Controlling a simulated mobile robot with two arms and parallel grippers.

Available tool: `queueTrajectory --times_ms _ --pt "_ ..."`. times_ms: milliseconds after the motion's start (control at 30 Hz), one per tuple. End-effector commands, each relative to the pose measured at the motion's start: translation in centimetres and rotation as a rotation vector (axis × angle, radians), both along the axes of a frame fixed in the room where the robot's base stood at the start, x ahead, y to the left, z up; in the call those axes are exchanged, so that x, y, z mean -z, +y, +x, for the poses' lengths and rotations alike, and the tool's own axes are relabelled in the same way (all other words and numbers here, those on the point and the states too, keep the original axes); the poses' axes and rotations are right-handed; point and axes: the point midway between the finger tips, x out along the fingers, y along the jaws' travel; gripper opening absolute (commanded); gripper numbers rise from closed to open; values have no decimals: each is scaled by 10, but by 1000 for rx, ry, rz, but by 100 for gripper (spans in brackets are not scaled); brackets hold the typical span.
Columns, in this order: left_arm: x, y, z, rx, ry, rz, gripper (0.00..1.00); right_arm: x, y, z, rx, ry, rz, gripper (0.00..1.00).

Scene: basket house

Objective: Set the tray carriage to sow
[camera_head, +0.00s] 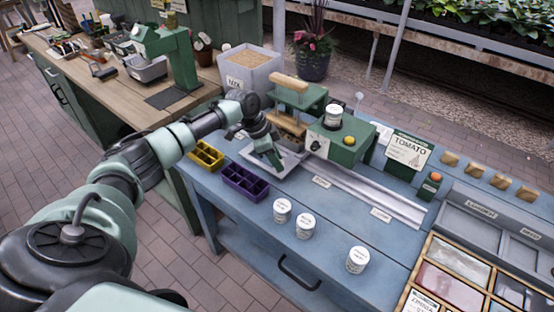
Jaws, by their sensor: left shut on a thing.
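The tray carriage (292,160), a shallow grey tray, sits at the left end of a pale metal rail (375,196) on the blue bench. My left gripper (272,161) reaches down over the carriage and is shut at it; its fingertips and the exact grip point are partly hidden. The rail runs from the carriage toward the right. Two small white labels (321,182) lie along its front, too small to read surely. A green machine (338,150) with a white can on top stands behind the rail. My right gripper is not in view.
A yellow cell tray (206,154) and a purple cell tray (245,182) sit left of the carriage. Several white cans (304,226) stand on the front of the bench. A green press with wooden handle (290,84) stands close behind my gripper. A tomato sign (408,151) stands behind the rail.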

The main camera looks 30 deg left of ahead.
Motion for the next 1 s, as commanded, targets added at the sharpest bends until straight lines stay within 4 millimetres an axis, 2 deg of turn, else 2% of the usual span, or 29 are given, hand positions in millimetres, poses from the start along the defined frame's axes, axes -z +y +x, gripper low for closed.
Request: queueTrajectory --times_ms 800,1000 --pt "-1 0 1 -1 -3 0 0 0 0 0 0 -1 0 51" --pt "-4 -11 0 3 -4 -1 0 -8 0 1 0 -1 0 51"
